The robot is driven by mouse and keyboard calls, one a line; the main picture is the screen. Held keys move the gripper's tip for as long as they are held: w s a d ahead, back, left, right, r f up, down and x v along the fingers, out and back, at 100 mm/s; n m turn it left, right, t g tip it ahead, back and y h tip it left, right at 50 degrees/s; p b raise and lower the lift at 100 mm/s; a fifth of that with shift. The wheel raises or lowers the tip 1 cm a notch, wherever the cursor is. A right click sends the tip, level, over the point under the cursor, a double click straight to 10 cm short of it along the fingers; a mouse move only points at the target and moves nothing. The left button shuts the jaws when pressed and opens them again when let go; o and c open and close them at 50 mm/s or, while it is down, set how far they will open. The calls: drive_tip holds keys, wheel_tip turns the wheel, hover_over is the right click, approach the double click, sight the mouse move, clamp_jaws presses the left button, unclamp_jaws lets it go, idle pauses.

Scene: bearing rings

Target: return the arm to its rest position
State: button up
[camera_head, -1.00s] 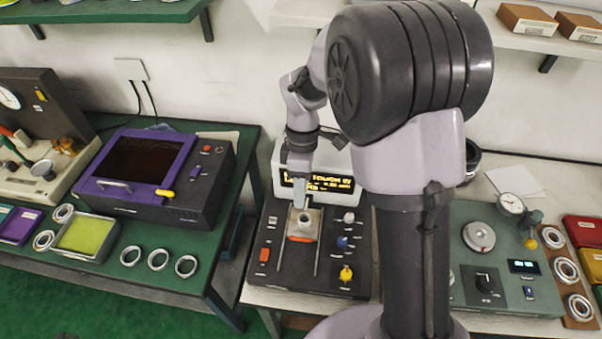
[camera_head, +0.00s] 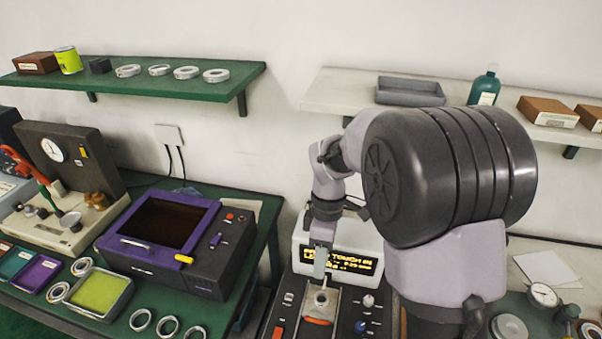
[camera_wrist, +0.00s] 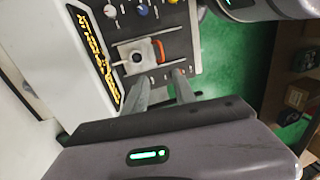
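My arm rises in the right half of the head view, with its wrist hanging over the black test machine (camera_head: 345,322) with the lit orange display. My gripper (camera_head: 320,272) points down just above the pale fixture block (camera_head: 321,302) on that machine. In the wrist view, the two grey fingers of my gripper (camera_wrist: 160,82) stand apart with nothing between them. The fixture block (camera_wrist: 124,52), with a small round part on it, lies beyond the fingertips. The gap between fingers and block is hard to judge.
Left of the arm, a green bench holds a purple-framed machine (camera_head: 160,235), a tray with a yellow-green pad (camera_head: 100,292) and several loose rings. A green shelf (camera_head: 150,90) and a white shelf (camera_head: 350,98) are on the wall behind. A dial gauge (camera_head: 543,295) stands at right.

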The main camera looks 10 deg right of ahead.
drive_tip(key=s+r+m+t+b, duration=0.3)
drive_tip(key=s+m+t+b, duration=0.1)
drive_tip(key=s+m, duration=0.5)
drive_tip(key=s+r+m+t+y+b, duration=0.1)
drive_tip(key=s+r+m+t+b, duration=0.2)
drive_tip(key=s+m, duration=0.6)
drive_tip(key=shift+s+d+r+t+b, duration=0.2)
drive_tip(key=shift+d+r+t+b, duration=0.1)
drive_tip(key=shift+t+b, duration=0.3)
